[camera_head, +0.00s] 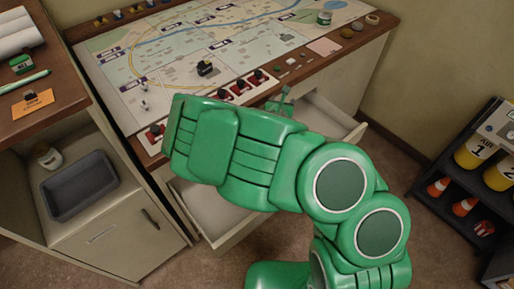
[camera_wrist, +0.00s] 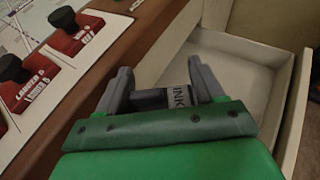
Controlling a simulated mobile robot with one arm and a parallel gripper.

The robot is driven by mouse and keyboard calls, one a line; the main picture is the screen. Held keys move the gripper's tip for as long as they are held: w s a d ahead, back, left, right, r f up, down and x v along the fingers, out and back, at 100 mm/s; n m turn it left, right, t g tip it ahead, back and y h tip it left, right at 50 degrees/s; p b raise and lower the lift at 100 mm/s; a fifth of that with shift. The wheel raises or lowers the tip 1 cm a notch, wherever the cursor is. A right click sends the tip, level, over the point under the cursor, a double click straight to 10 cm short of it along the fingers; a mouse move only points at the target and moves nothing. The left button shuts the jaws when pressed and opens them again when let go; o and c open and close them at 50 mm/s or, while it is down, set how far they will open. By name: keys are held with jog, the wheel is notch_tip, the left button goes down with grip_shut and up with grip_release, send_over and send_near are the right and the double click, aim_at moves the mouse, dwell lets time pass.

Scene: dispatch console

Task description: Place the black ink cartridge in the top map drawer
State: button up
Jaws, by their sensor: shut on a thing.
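In the wrist view my gripper (camera_wrist: 165,88) is shut on the black ink cartridge (camera_wrist: 180,97), a dark cylinder lying between the fingers with a pale band marked "INK". Its lower side is hidden by my gripper's body. The map drawer (camera_wrist: 300,105), pale and pulled open, lies just beyond and right of the fingers. Its visible inside looks empty. I cannot make out the cartridge in the head view.
The console's wooden edge (camera_wrist: 120,65) and red switch units (camera_wrist: 75,32) are close left of my gripper. A map (camera_head: 180,55) covers the console top, with a small black object (camera_head: 205,68) on it. A cabinet with a grey tray (camera_head: 80,186) stands left; a dark shelf (camera_head: 452,205) stands right.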

jog(key=s+a+f, duration=0.9)
jog(key=a+f, duration=0.1)
jog(key=f, duration=0.3)
jog(key=s+a+n+y, duration=0.2)
jog(key=s+a, duration=0.3)
jog(key=a, duration=0.3)
jog(key=shift+s+d+f, duration=0.1)
jog(key=shift+f, duration=2.05)
jog(key=shift+s+d+f, duration=0.1)
jog(key=shift+f, duration=2)
jog(key=shift+f, duration=0.1)
jog(key=o, duration=1)
jog(key=shift+o, duration=0.2)
jog(key=shift+v, duration=6)
jog(key=shift+d, duration=0.1)
